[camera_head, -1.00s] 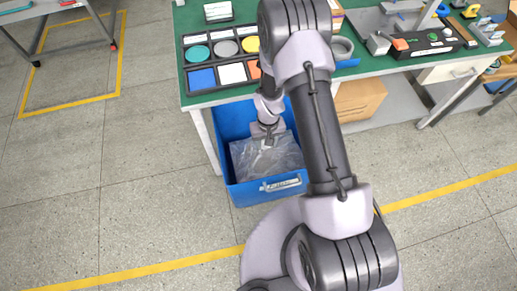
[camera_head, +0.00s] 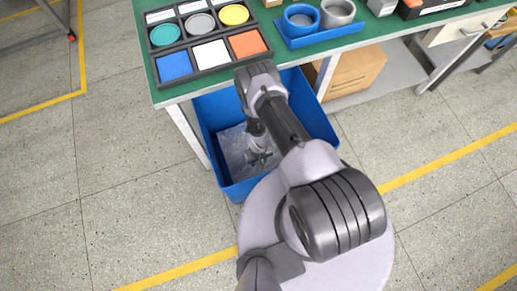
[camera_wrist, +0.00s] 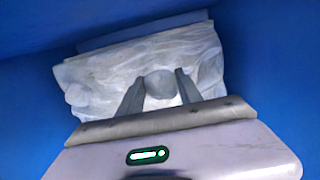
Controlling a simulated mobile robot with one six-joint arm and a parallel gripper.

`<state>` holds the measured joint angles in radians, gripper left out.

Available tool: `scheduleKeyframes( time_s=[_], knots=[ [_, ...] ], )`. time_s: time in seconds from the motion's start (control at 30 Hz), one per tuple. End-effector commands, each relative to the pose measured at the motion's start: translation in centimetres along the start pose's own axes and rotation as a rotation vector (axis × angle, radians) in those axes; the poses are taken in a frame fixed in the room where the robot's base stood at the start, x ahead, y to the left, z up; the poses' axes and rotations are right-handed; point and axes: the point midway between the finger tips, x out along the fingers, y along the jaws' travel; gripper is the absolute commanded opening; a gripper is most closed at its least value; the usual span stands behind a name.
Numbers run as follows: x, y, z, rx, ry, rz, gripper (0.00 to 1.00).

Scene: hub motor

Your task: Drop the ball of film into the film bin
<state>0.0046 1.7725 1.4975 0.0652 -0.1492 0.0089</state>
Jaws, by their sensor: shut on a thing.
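The blue film bin (camera_head: 318,112) stands on the floor at the front of the green table, and my arm reaches down into it. Crumpled grey, see-through film (camera_head: 234,143) lies inside the bin. My gripper (camera_head: 262,163) is inside the bin, low over this film. In the wrist view, my gripper (camera_wrist: 160,77) is shut on a small grey ball of film (camera_wrist: 159,86), held between its two fingers. The loose film (camera_wrist: 95,75) lies behind and around the fingers; I cannot tell whether the ball touches it. The ball is not distinguishable in the head view.
The green table (camera_head: 160,97) overhangs behind the bin, with a tray of coloured squares and discs (camera_head: 208,50) near its edge. A blue holder with round cups (camera_head: 318,32) sits to the right. A cardboard box (camera_head: 352,72) is below the table. Floor to the left is clear.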

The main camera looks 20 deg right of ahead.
Motion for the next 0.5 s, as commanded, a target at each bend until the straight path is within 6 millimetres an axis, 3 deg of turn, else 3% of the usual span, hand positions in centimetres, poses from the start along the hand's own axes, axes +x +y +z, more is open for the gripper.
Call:
scheduleKeyframes(
  time_s=[0.13, 0.47, 0.5],
  knots=[
    [3.2, 0.0, 0.0, -0.001, 0.0, 0.0, 0.05],
    [3.2, 0.0, 0.1, -0.001, -0.001, 0.0, 0.05],
    [3.2, 0.0, 0.0, -0.001, -0.001, 0.0, 0.47]
  ],
)
